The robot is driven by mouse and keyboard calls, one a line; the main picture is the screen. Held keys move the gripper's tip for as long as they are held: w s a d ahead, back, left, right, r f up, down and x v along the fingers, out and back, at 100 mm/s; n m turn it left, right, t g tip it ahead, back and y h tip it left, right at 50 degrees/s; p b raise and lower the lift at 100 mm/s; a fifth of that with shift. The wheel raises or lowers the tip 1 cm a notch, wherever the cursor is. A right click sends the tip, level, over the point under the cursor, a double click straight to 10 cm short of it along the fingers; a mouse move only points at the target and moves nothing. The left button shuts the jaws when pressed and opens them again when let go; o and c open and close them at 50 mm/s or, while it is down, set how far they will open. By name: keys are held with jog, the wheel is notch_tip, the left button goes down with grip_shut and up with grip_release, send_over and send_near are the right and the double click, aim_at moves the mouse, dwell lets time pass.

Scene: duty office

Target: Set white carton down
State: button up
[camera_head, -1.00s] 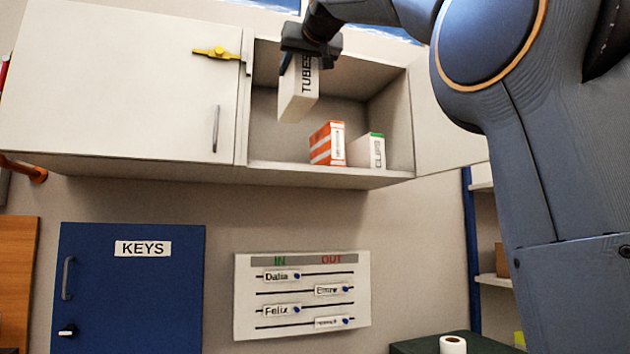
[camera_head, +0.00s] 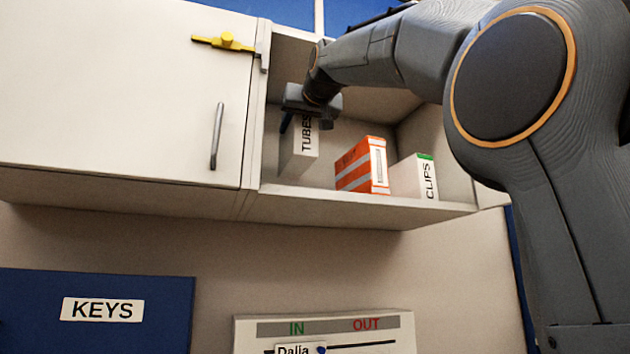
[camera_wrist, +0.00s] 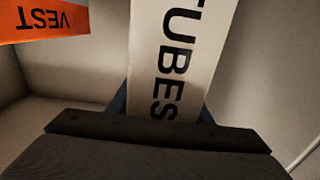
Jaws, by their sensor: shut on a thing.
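The white carton (camera_head: 300,155) is marked TUBES and hangs upright inside the open cupboard bay, near its left wall. My gripper (camera_head: 311,115) is shut on its upper end from above. In the wrist view the carton (camera_wrist: 180,60) runs up from my gripper (camera_wrist: 162,115), its lettering facing the camera. The carton's lower end is near the shelf (camera_head: 340,200); I cannot tell whether it touches.
An orange-and-white box (camera_head: 362,166) stands right of the carton, and shows as VEST in the wrist view (camera_wrist: 45,22). A white CLIPS box (camera_head: 415,177) stands further right. The closed white door (camera_head: 120,90) with a yellow latch (camera_head: 225,42) is left.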

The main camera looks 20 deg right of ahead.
aim_at(306, 143)
jog(key=shift+f+p, duration=0.35)
jog(key=shift+f, duration=3.6)
jog(key=shift+f, duration=0.2)
jog(key=o, duration=1.4)
jog(key=shift+r, duration=0.2)
jog(key=s+b, duration=0.3)
jog(key=s, duration=0.3)
jog(key=shift+s+f, duration=0.1)
jog(key=shift+f, duration=0.05)
jog(key=s+b, duration=0.1)
jog(key=b, duration=0.1)
jog(key=shift+s+f+b, duration=0.1)
jog(key=shift+s+b, duration=0.25)
jog(key=shift+b, duration=0.05)
jog(key=s+b, duration=0.4)
jog(key=b, duration=0.1)
jog(key=shift+s+r, duration=0.1)
jog(key=shift+r, duration=0.1)
